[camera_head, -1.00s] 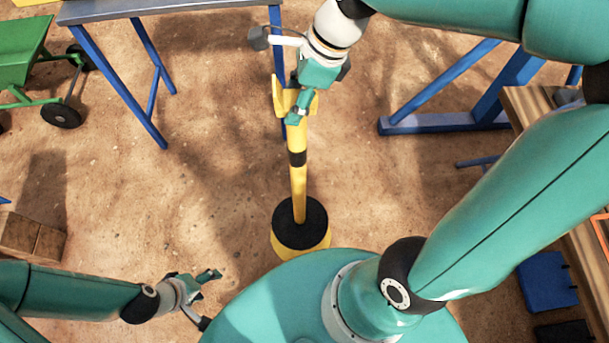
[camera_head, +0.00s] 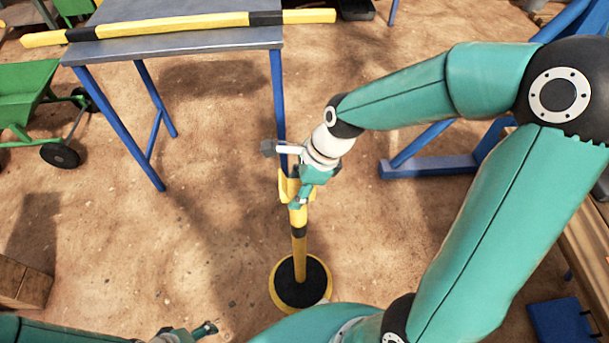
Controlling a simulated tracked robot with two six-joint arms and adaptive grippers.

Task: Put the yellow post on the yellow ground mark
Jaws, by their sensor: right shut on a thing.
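The yellow post (camera_head: 299,246) with a black band stands about upright in the lower middle, its black round base (camera_head: 300,284) at the bottom. A yellow ring, likely the yellow ground mark (camera_head: 275,295), shows around the base, most at its left and lower edge. The base appears over the ring; I cannot tell whether it touches the ground. My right gripper (camera_head: 299,193) is shut on the post's forked yellow top and hides part of it. My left gripper (camera_head: 203,330) is at the bottom edge, mostly cut off, away from the post.
A blue-legged grey table (camera_head: 185,40) with a yellow-black bar (camera_head: 190,25) on it stands behind. A green wheelbarrow (camera_head: 25,95) is at left, wooden blocks (camera_head: 22,285) lower left. A blue frame (camera_head: 430,166) stands at right. Sandy ground beside the post is clear.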

